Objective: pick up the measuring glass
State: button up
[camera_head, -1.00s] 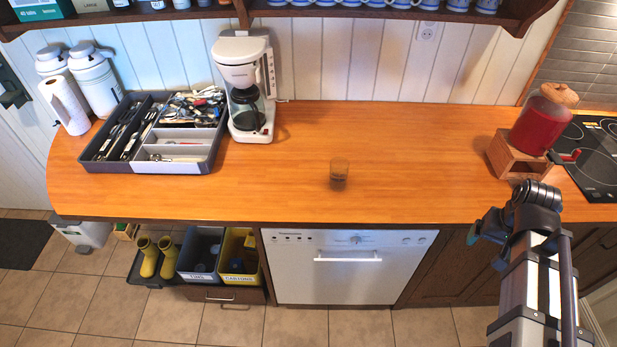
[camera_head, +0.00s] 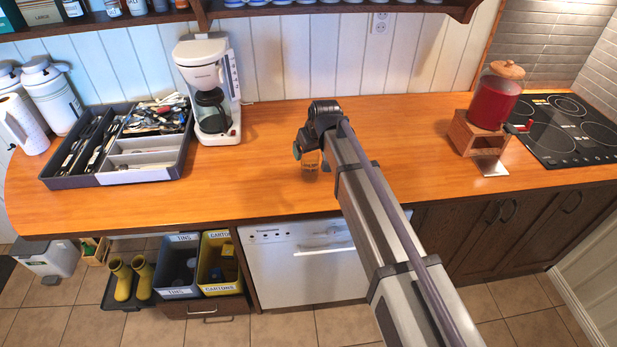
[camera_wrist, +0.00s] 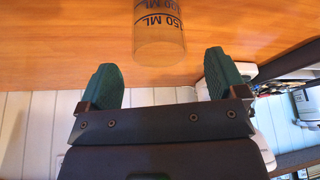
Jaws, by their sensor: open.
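The measuring glass (camera_wrist: 158,35) is clear with dark ML markings, and its upper end is cut off by the top of the wrist view. In the head view the glass (camera_head: 311,160) stands on the wooden counter, partly hidden by my arm's end. My gripper (camera_wrist: 160,75) is open, its two green fingers apart. In the wrist view the glass is between the fingers sideways but just beyond their tips. In the head view my gripper (camera_head: 298,150) is right beside the glass, at its upper left; its fingers are mostly hidden.
The utensil tray (camera_head: 140,175) and coffee maker (camera_head: 215,138) stand to the left of my gripper. A red drink dispenser (camera_head: 492,100) on a wooden stand and a black hob (camera_head: 560,140) are at the right. The counter (camera_head: 255,185) around the glass is clear.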

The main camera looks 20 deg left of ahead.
aim_at(310, 156)
jog(key=b+x, duration=0.5)
jog(key=shift+f, duration=0.2)
jog(key=shift+s+d+r, duration=0.1)
jog(key=shift+d+r, duration=0.05)
jog(key=shift+r, duration=0.1)
jog(key=c, duration=1.4)
